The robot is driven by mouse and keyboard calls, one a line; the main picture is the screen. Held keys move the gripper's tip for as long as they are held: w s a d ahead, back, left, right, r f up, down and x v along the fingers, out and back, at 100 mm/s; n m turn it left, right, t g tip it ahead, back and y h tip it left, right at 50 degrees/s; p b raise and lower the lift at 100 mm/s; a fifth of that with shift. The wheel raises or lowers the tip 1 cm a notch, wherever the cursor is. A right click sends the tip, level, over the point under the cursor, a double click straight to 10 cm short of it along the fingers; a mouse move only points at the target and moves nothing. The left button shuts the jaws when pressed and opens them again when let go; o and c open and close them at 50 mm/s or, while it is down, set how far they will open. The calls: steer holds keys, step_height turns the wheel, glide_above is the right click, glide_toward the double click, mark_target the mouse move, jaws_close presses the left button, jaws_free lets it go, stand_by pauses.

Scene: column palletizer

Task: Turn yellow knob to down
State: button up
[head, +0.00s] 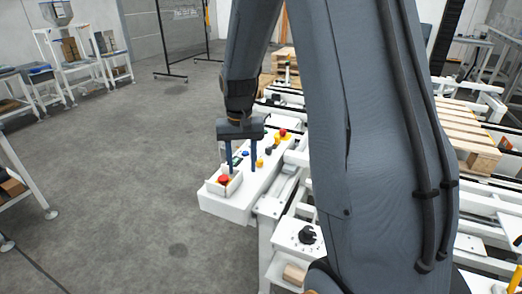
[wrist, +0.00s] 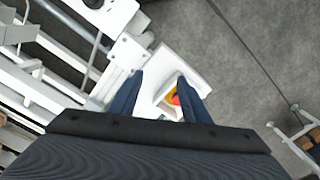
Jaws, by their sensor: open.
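A white control panel (head: 235,205) carries several coloured controls. A small yellow knob (head: 260,163) shows on it, just right of my gripper's right finger; its pointing direction is too small to read. My gripper (head: 242,170) points down over the panel with its two blue fingers apart and nothing visible between them. In the wrist view, my gripper (wrist: 159,78) is also open above the white panel (wrist: 190,62). A red button on a yellow base (wrist: 173,98) shows by the right finger there. The yellow knob cannot be made out in the wrist view.
A red button (head: 224,180) sits in a raised guard at the panel's near end. Another red button (head: 283,132) is at the far end. A black rotary knob (head: 307,234) is on a white box nearby. White conveyor frames lie right; open grey floor (head: 120,190) lies left.

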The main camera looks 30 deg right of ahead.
steer(key=w+d+m+p, duration=0.3)
steer(key=w+d+p, duration=0.1)
steer(key=w+d, duration=0.5)
steer(key=m+p, duration=0.2)
glide_toward(259, 160)
steer(key=shift+s+f, duration=0.15)
steer(key=shift+d+f+p, duration=0.2)
steer(key=shift+f+p, duration=0.2)
steer(key=shift+f, duration=0.15)
steer(key=shift+f+p, duration=1.15)
steer(key=shift+f, duration=2.35)
steer(key=shift+a, duration=0.1)
steer(key=c, duration=1)
